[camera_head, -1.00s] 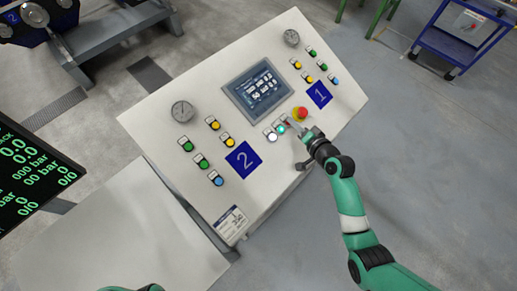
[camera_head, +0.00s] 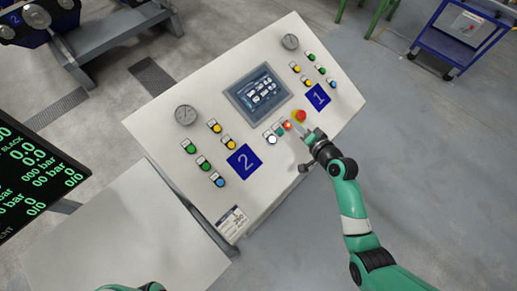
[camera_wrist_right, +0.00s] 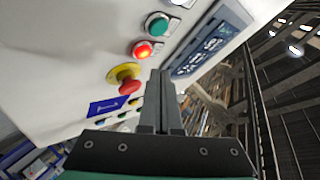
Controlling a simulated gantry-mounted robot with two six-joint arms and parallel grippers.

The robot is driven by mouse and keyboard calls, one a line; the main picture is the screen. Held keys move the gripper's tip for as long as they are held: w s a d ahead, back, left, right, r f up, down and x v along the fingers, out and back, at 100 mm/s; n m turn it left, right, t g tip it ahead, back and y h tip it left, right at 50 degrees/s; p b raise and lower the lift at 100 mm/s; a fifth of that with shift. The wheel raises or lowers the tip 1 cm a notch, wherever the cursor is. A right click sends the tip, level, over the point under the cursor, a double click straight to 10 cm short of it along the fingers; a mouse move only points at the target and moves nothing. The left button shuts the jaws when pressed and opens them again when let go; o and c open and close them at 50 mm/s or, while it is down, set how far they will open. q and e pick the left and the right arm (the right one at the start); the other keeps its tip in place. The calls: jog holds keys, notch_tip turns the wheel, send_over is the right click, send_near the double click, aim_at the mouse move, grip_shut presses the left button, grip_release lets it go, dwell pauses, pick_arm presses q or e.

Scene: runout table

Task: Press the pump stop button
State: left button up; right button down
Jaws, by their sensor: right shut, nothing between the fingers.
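On the sloped white control panel, a small red button (camera_head: 287,126) glows. It also shows lit in the wrist view (camera_wrist_right: 143,49). A green button (camera_head: 280,131) and a white one (camera_head: 271,139) sit beside it in the same row. The button labels are too small to read, so I cannot confirm which is the pump stop. My right gripper (camera_head: 304,133) is shut and empty, its tips just right of the red button. In the wrist view its fingers (camera_wrist_right: 160,75) appear apart from the buttons. My left gripper is out of view.
A red mushroom button on a yellow base (camera_head: 300,115) is close above the right fingers. A touchscreen (camera_head: 258,94) lies above the button row. Gauges and coloured buttons flank it. A dark display (camera_head: 40,170) stands at left.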

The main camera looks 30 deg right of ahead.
jog(key=r+p, duration=0.1)
jog(key=s+r+p, duration=0.1)
jog(key=r, duration=0.1)
jog(key=s+r+p, duration=0.1)
jog(key=p, duration=0.1)
jog(key=shift+d+r, duration=0.35)
jog(key=shift+r, duration=0.05)
dwell(0.7)
